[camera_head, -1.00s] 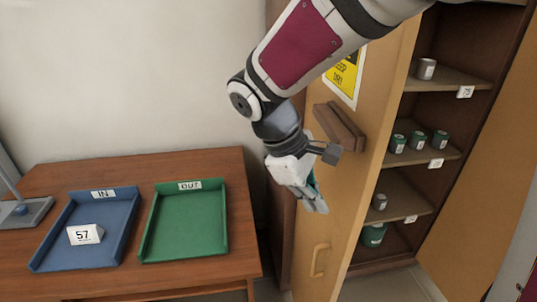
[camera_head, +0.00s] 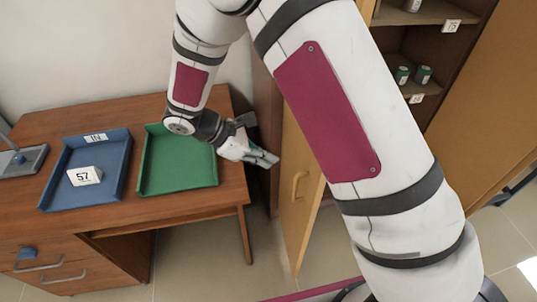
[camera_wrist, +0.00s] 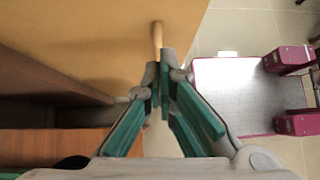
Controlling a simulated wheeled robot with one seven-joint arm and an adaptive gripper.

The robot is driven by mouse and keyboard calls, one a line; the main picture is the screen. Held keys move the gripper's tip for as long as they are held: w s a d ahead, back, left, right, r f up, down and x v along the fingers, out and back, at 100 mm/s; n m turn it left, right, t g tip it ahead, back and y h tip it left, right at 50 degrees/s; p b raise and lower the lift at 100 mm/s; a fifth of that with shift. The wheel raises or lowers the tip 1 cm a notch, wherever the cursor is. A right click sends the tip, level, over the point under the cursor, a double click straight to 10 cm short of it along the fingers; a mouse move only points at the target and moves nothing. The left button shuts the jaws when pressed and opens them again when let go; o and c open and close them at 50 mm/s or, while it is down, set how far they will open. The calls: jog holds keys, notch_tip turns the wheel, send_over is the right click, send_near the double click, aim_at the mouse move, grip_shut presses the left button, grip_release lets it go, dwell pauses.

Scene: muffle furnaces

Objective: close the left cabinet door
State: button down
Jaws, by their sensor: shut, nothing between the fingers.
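The left cabinet door (camera_head: 299,222), tan wood, stands open and juts out from the cabinet; my arm hides much of it in the head view. Its bar handle (camera_head: 297,187) faces left and also shows just beyond the fingertips in the wrist view (camera_wrist: 157,36). My gripper (camera_head: 274,161) is shut and empty, to the left of the door at about handle height. In the wrist view, the green-padded fingers (camera_wrist: 167,70) point toward the handle beside the door face (camera_wrist: 90,40). I cannot tell whether they touch it.
The cabinet's shelves (camera_head: 420,88) hold small green cans. The right door (camera_head: 490,100) is also open. A wooden desk (camera_head: 215,200) with a blue tray (camera_head: 112,183) and a green tray (camera_head: 200,178) stands close left of my gripper. Floor is clear between desk and door.

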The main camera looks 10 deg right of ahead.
jog(key=p, duration=0.2)
send_near(309, 172)
notch_tip(309, 172, down, 3)
jog(key=shift+s+d+p, duration=0.2)
jog(key=shift+d+p, duration=0.3)
jog(key=shift+d, duration=1.15)
jog(key=shift+d, duration=0.1)
